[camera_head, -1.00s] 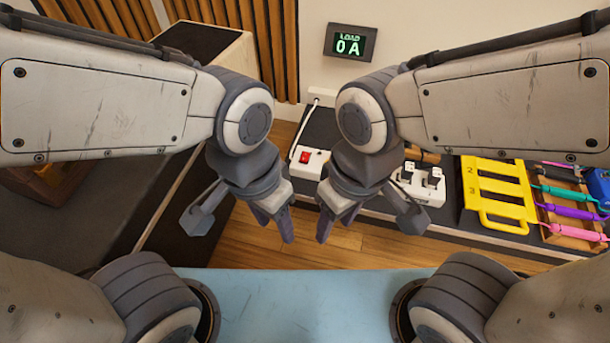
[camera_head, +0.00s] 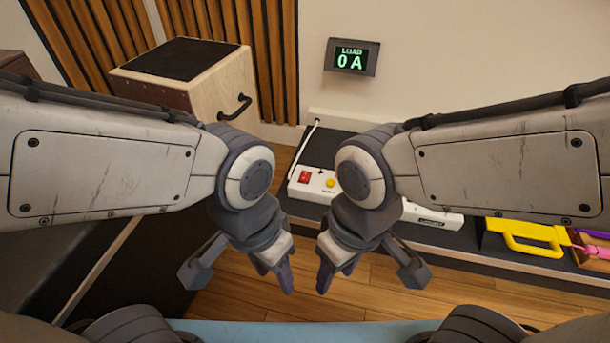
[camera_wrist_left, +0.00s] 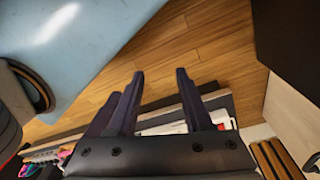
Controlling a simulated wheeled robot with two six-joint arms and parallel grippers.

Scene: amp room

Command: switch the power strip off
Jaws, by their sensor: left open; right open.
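The white power strip (camera_head: 312,187) lies on a dark low bench against the wall. Its left end shows a red switch (camera_head: 304,177) and a yellow button (camera_head: 330,183). A white cable runs up from this end. My right arm hides its middle. A wall display (camera_head: 352,58) reads "LOAD 0 A". My left gripper (camera_head: 275,272) is open and empty, in front of and below the strip in the picture, apart from it. The left wrist view shows its two parted fingers (camera_wrist_left: 160,75) over the wooden floor. My right gripper (camera_head: 336,272) is open and empty beside it.
A wooden box with a dark top and black handle (camera_head: 190,62) stands at the back left. A dark cabinet side (camera_head: 150,265) is close on the left. A yellow holder (camera_head: 530,238) sits on the bench at right. Wooden floor (camera_head: 385,295) is clear before the bench.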

